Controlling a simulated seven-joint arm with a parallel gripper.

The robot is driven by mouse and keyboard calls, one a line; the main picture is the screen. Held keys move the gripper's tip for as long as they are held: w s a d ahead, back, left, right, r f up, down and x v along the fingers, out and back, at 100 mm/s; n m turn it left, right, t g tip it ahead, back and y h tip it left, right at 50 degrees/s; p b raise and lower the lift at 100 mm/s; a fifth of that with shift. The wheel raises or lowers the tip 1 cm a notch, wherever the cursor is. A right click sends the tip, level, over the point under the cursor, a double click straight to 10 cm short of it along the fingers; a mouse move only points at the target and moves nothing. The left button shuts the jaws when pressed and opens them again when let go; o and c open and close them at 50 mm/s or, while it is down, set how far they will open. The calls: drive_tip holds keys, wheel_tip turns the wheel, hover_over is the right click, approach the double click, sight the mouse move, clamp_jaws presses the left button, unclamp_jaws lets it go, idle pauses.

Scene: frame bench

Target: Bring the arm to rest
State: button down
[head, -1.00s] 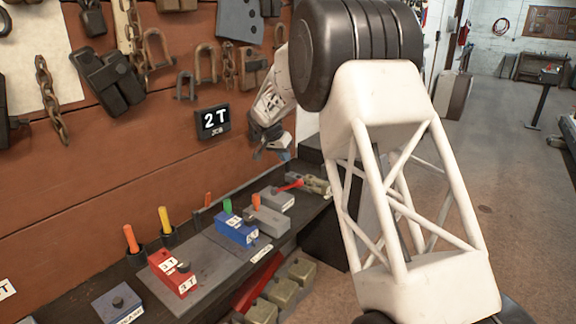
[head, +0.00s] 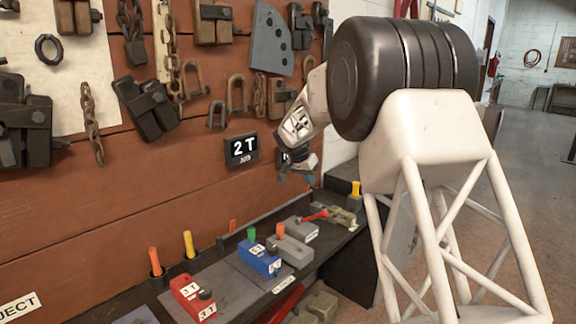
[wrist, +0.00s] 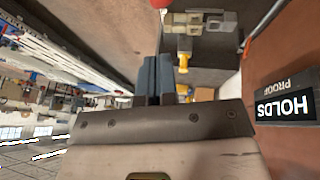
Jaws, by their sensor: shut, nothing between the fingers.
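My gripper (head: 302,176) hangs in front of the brown wall, above the far end of the bench and to the right of the "2 T" sign (head: 241,149). It is empty and apart from the bench. In the wrist view its blue-grey fingers (wrist: 152,76) are together with nothing between them. My arm's dark joint and white lattice link fill the right of the head view and hide part of the floor and wall behind.
On the bench stand a red block (head: 193,298), a blue block (head: 259,260), grey blocks (head: 293,250) and orange (head: 154,261) and yellow (head: 189,244) pegs. Chains and shackles (head: 238,94) hang on the wall. A "HOLDS" sign (wrist: 285,108) shows in the wrist view.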

drive_tip(key=s+d+r+n+y, duration=0.15)
drive_tip(key=s+r, duration=0.25)
drive_tip(key=s, duration=0.7)
drive_tip(key=s+d+r+n, duration=0.1)
drive_tip(key=s+d+r, duration=0.15)
drive_tip(key=s, duration=0.85)
drive_tip(key=s+d+r+n+y, duration=0.15)
drive_tip(key=s+r, duration=0.25)
drive_tip(key=s, duration=0.7)
drive_tip(key=s+f+n, duration=0.2)
drive_tip(key=s+f, duration=0.1)
drive_tip(key=s, duration=1.2)
drive_tip(key=s+d+f+n+y, duration=0.1)
drive_tip(key=s+f, duration=0.3)
drive_tip(key=s, duration=1.1)
drive_tip(key=shift+s+n+t, duration=0.2)
drive_tip(key=shift+n+t, duration=0.1)
drive_tip(key=shift+n, duration=0.1)
drive_tip(key=shift+w+r, duration=0.1)
